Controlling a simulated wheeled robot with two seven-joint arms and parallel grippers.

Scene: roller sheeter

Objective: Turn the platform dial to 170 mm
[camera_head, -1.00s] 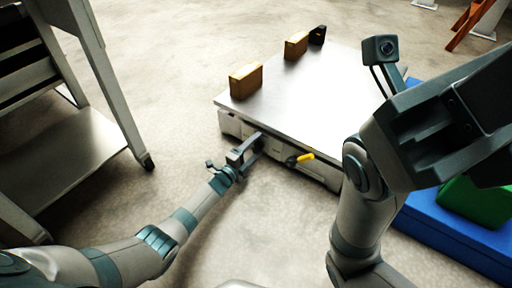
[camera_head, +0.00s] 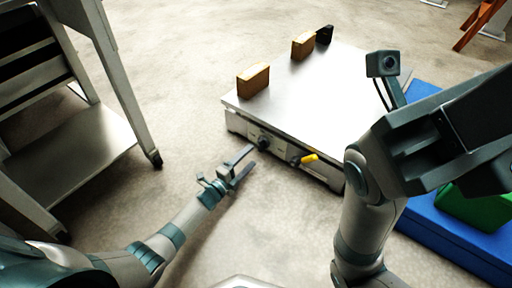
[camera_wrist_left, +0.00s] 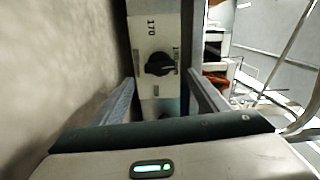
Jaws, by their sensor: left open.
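The platform dial (camera_head: 263,141) is a black knob on the front face of the low flat-topped machine (camera_head: 316,90). In the left wrist view the dial (camera_wrist_left: 158,64) sits on a pale panel, with the mark 170 above it in the picture and another mark, hard to read, at its right. I cannot tell exactly where its pointer stands. My left gripper (camera_head: 249,158) is open and empty, a little in front of the dial and apart from it. In the wrist view its fingers stand either side below the dial. My right arm fills the right side; its fingers cannot be made out.
A yellow-tipped handle (camera_head: 308,159) sticks out of the front face, right of the dial. Tan blocks (camera_head: 253,80) stand on the machine's top. A metal rack (camera_head: 75,150) is at left. A blue base (camera_head: 450,235) with a green block is at right. Floor before the machine is clear.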

